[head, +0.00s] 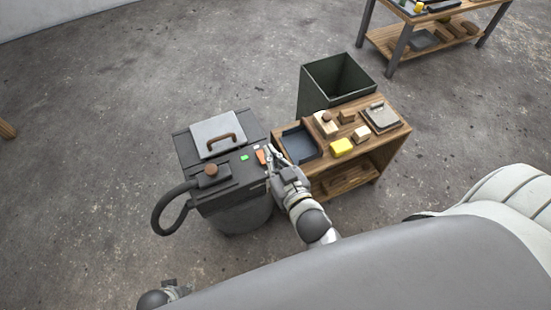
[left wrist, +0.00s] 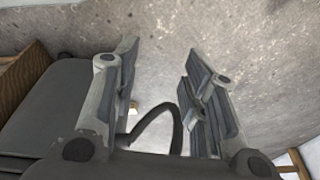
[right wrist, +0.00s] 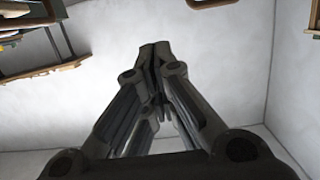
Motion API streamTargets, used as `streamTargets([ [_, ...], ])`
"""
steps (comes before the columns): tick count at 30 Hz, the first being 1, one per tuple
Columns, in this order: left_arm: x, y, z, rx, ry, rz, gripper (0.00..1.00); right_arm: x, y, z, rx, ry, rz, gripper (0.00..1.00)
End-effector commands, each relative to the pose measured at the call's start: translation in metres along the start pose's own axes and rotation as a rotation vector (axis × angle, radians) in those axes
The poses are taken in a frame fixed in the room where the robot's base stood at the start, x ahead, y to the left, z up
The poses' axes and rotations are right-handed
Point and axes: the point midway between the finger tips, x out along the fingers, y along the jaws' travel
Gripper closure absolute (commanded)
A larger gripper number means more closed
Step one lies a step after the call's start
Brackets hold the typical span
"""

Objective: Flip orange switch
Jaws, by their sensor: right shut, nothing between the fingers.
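The orange switch (head: 262,157) sits on the dark top panel of the machine (head: 228,168), near its right end, next to a small green light (head: 244,157). My right gripper (head: 269,152) is immediately right of the switch, its fingers reaching over the panel edge. I cannot tell whether it touches the switch. In the right wrist view its fingers (right wrist: 155,47) are together and empty; the switch is not visible there. My left gripper (left wrist: 160,60) is open and empty in the left wrist view. In the head view, only a little of the left arm shows at the bottom left.
A black hose (head: 160,216) loops off the machine's left side and shows in the left wrist view (left wrist: 176,112). A grey lid with a brown handle (head: 222,143) lies behind the panel. A wooden bench (head: 393,137) and dark bin (head: 312,91) stand right. Floor at left is clear.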

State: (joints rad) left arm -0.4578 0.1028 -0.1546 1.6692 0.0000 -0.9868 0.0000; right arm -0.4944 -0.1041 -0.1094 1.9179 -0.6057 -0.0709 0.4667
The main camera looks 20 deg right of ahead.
Motion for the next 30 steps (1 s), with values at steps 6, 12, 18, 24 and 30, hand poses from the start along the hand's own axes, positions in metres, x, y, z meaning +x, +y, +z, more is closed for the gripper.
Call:
streamTargets([
  [6,0.01,0.001,0.008,0.001,-0.008,0.001,0.6,-0.023,0.0,-0.005,0.001,0.001,0.0,1.0],
  [12,0.012,0.001,0.009,0.002,-0.008,0.002,0.6,-0.027,0.0,-0.005,0.0,0.001,0.0,1.0],
  [18,0.012,0.001,0.009,0.002,-0.008,0.002,0.6,-0.027,0.0,-0.005,0.0,0.001,0.0,1.0],
  [24,0.012,0.001,0.01,0.002,-0.009,0.001,0.6,-0.027,0.0,-0.005,0.0,0.001,0.0,1.0],
  [30,0.012,0.001,0.009,0.002,-0.008,0.002,0.6,-0.025,0.003,0.011,-0.004,-0.05,0.007,1.0],
])
